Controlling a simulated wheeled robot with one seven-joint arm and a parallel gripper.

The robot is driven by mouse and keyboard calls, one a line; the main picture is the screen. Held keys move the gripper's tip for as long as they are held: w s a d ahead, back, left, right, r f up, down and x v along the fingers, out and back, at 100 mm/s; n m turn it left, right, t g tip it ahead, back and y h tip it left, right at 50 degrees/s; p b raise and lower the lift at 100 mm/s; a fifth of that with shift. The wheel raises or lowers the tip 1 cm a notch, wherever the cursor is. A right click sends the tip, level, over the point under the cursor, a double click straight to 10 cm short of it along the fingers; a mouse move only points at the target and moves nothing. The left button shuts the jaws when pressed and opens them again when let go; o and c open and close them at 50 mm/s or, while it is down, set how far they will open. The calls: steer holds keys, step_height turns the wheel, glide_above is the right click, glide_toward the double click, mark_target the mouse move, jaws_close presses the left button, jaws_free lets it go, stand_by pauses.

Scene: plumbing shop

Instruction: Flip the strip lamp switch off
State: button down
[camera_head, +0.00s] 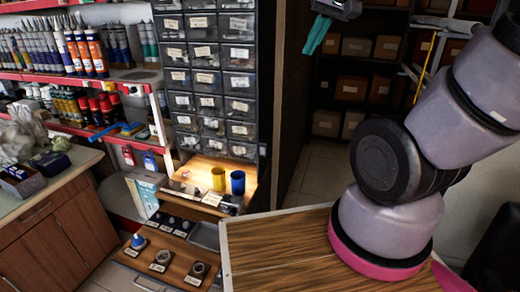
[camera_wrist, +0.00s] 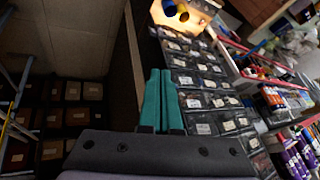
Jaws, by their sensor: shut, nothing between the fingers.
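Warm light falls on a wooden shelf (camera_head: 261,172) below the drawer cabinet in the head view, so the strip lamp appears lit. The lamp itself is hidden, and I cannot make out its switch in either view. The lit shelf also shows at the top of the wrist view (camera_wrist: 207,19). My gripper (camera_head: 313,47) is at the top of the head view, right of the cabinet and apart from it. Its teal fingers (camera_wrist: 161,76) are together and empty in the wrist view.
The cabinet of small labelled drawers (camera_head: 202,52) stands above the lit shelf. A yellow cup (camera_head: 218,179) and a blue cup (camera_head: 238,183) stand on that shelf. Shelves of boxes (camera_head: 351,85) stand behind my arm.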

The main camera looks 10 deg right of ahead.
mark_target(260, 148)
steer(key=w+a+f+n+g+h, duration=0.1)
steer(key=w+a+f+n, duration=0.15)
steer(key=w+f, duration=0.4)
steer(key=w+a+f+n+g+h, duration=0.1)
steer(key=w+a+f+n, duration=0.15)
steer(key=w+f, duration=0.45)
steer(key=w+a+f+n, duration=0.1)
steer(key=a+f+n, duration=0.1)
steer(key=f, duration=0.4)
steer(key=w+a+f+n+h, duration=0.1)
steer(key=w+a+f+n, duration=0.1)
steer(key=f+n, duration=0.2)
steer(key=w+a+f+n+h, duration=0.1)
steer(key=a+f+n, duration=0.1)
steer(key=f, duration=0.8)
steer(key=shift+w+a+n, duration=0.15)
steer(key=shift+w+n, duration=0.2)
steer(key=shift+n, duration=0.25)
steer(key=shift+f, duration=0.15)
